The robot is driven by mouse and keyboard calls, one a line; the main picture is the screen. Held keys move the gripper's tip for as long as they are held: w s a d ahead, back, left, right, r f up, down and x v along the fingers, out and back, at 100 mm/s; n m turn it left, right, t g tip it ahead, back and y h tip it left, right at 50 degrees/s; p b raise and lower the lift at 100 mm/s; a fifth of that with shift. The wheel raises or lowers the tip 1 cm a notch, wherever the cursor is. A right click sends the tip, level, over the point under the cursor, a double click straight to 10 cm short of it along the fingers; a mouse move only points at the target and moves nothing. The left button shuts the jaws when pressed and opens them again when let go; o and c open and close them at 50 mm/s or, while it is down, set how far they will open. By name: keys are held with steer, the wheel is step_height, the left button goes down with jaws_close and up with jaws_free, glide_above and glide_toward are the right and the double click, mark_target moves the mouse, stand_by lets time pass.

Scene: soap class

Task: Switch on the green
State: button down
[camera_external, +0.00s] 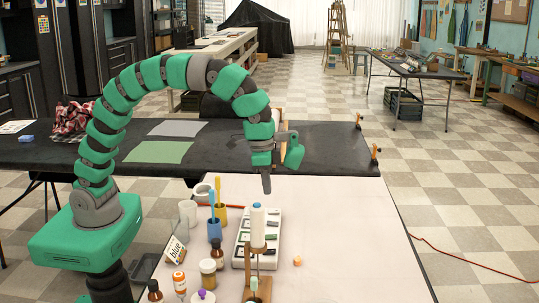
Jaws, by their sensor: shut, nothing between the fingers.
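A white panel (240,262) with several small dark and green switches stands on the pale table. A green-looking switch (243,237) shows on its left side; the switch positions are too small to tell.
The table's right side is mostly clear, except a small orange thing (297,261).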

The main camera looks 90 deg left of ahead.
mark_target(275, 236)
steer(key=shift+w, duration=0.25)
steer(key=shift+f, duration=0.1)
steer(key=f+b, duration=0.1)
steer(key=f, duration=0.3)
steer(key=w+f+b, duration=0.1)
steer(key=f, duration=0.4)
steer(key=f+b, duration=0.2)
steer(key=f, duration=0.2)
steer(key=shift+w+f, duration=0.35)
steer(key=shift+f, duration=0.05)
steer(key=shift+p, duration=0.35)
steer(key=shift+s+r, duration=0.2)
steer(key=shift+s, duration=0.5)
